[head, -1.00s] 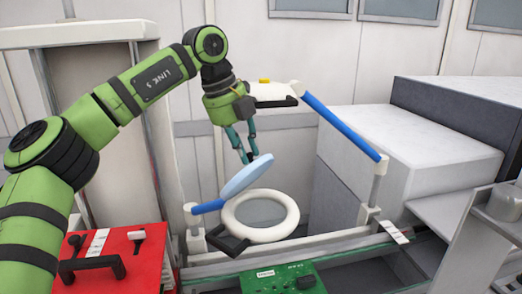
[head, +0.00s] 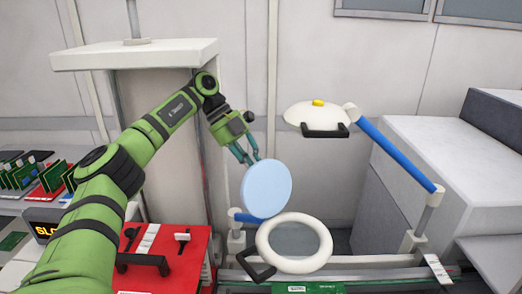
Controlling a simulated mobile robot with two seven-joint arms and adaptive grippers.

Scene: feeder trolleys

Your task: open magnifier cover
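The magnifier is a white ring (head: 265,246) around a grey lens (head: 294,240), with a black handle (head: 257,266) at its front left. Its light blue round cover (head: 267,190) stands raised at the ring's back left edge, its flat face turned toward me. My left gripper (head: 250,160) points down at the cover's upper left rim. Its two teal fingers show a gap between them. I cannot tell whether they touch the rim. My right gripper is out of view.
A white lamp head (head: 314,115) with a black handle hangs from a blue arm (head: 395,154) at the right. A red box (head: 165,245) stands at the left, beside a tray of green boards (head: 50,177). Large grey boxes (head: 435,165) fill the right.

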